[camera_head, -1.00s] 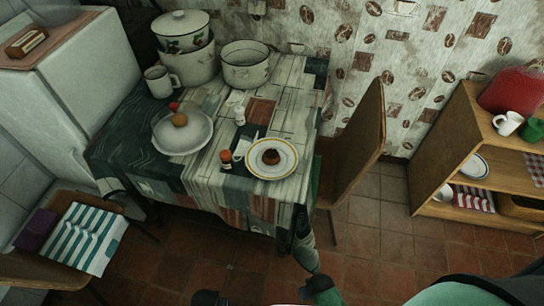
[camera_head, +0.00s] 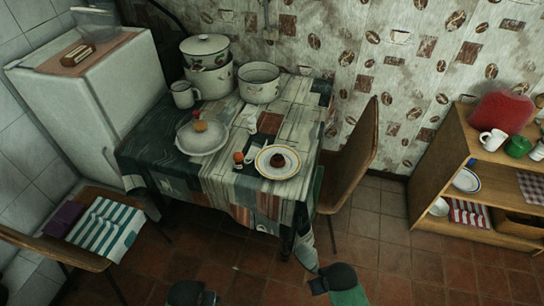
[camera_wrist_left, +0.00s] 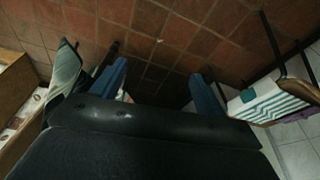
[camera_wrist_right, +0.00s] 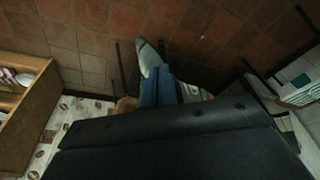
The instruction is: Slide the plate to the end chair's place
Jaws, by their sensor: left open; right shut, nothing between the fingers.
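A white plate with a yellow rim (camera_head: 277,170) lies on the cloth at the near right corner of the table (camera_head: 222,180), with a small dark brown cake (camera_head: 278,160) on it. A wooden chair (camera_head: 352,155) stands at the table's right end; another chair (camera_head: 60,252) is at the lower left. My left gripper (camera_wrist_left: 158,85) is open and empty. My right gripper (camera_wrist_right: 158,88) is shut and empty. In the head view both grippers show as dark shapes low at the bottom edge, away from the plate; their fingertips are hard to make out.
A small jar with an orange lid (camera_head: 239,160) stands just left of the plate. A round pale dish or lid (camera_head: 202,145), a mug (camera_head: 185,95) and two pots (camera_head: 207,74) (camera_head: 259,82) are farther back. A low shelf (camera_head: 440,175) stands right; floor (camera_head: 400,260) there is clear.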

